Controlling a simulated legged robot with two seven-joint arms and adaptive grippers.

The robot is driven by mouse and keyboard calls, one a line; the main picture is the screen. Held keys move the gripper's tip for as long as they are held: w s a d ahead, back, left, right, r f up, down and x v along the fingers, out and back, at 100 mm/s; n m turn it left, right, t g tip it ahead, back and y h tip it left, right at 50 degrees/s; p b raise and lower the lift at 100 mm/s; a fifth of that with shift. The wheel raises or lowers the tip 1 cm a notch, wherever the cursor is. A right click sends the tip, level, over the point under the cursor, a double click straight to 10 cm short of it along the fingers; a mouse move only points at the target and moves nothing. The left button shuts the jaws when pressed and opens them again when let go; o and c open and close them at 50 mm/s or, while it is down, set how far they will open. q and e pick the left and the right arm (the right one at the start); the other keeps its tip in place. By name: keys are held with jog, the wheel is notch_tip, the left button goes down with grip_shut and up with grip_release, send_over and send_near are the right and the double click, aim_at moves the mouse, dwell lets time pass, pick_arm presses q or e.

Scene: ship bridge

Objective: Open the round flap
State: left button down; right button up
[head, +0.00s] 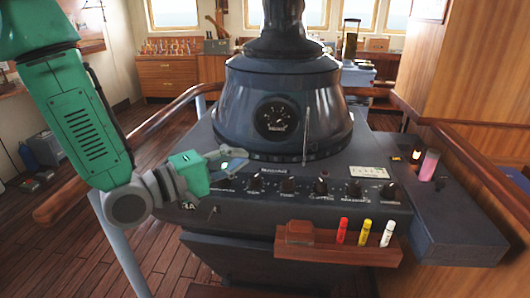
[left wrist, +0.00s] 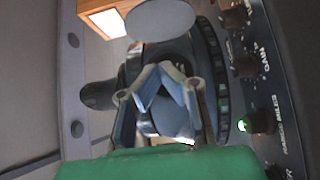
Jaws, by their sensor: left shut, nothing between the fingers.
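A round dial-like face (head: 277,118), black with white markings, sits on the front of the dark domed housing. It may be the round flap; I cannot tell its hinge. My left gripper (head: 239,158) is to the left of the dial and lower, over the console's left part, apart from the dial. Its fingers are shut and empty, with tips together in the left wrist view (left wrist: 165,68). My right gripper is not in view.
The console (head: 440,215) has a row of knobs (head: 321,187) below the dome. A thin upright rod (head: 305,135) stands right of the dial. A wooden pen tray (head: 335,254) is at the front, and a pink cylinder (head: 428,165) is at right. A wooden rail (head: 160,118) runs behind my left arm.

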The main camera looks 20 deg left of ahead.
pick_arm(q)
jog(key=s+d+p+x, duration=0.1)
jog(key=d+x, duration=0.1)
jog(key=x, duration=1)
jog(key=shift+s+d, duration=0.2)
jog(key=shift+s, duration=0.1)
jog(key=shift+a+f, duration=0.1)
jog(key=shift+a, duration=0.1)
